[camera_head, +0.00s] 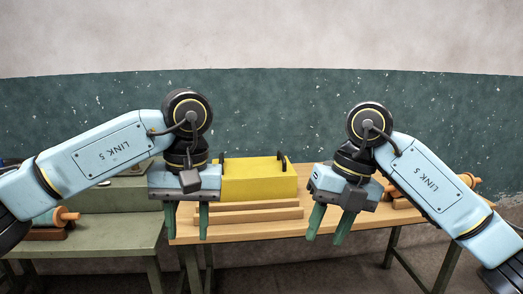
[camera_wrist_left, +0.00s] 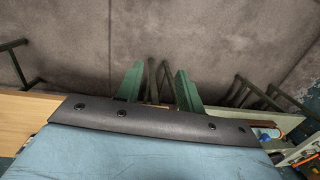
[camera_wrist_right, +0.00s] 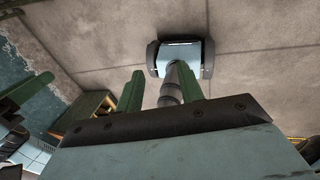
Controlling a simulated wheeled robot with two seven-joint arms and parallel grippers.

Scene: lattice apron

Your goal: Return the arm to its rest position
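My left gripper (camera_head: 187,221) hangs in front of the wooden table, its two green fingers pointing down and apart, with nothing between them. Its fingers also show in the left wrist view (camera_wrist_left: 160,88), spread above the floor. My right gripper (camera_head: 330,222) hangs in front of the table further right, slightly tilted, its green fingers apart and empty. Its fingers also show in the right wrist view (camera_wrist_right: 161,88), spread, with part of my own body beyond them. Both arms are bent, with the forearms coming in from the lower left and lower right.
A yellow box (camera_head: 258,180) with dark handles sits on the wooden table (camera_head: 262,228), behind wooden planks (camera_head: 247,213). A green table (camera_head: 112,236) stands at left, with an orange roller (camera_head: 63,217). Another orange roller (camera_head: 470,181) shows at right. A wall closes the back.

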